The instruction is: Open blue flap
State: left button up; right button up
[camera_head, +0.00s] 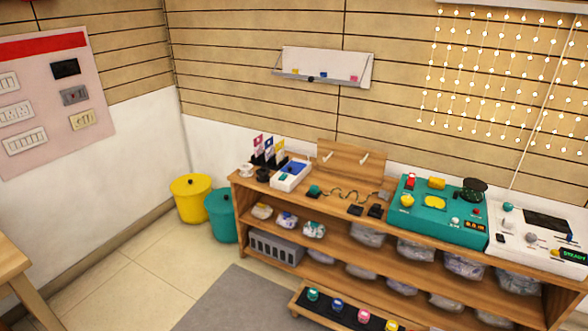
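Several small blue parts show, and I cannot tell which one is the flap. A white box with a blue top panel (295,168) stands on the left part of the wooden shelf's top. A blue-topped container (337,305) stands on the low bench in front, among green, pink and yellow ones. Neither of my grippers is in view.
The wooden shelf (340,232) runs along the wall, with a green panel (432,222) and white console (533,236) on top. Yellow (190,203) and teal (221,222) bins stand left of it. A table corner (12,262) is at the left edge. The floor between is open.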

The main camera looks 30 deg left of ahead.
aim_at(294, 166)
jog(key=i+j, duration=0.4)
jog(key=j, duration=0.15)
jog(key=i+j+u, duration=0.15)
jog(key=i+j, duration=0.25)
jog(key=j, duration=0.15)
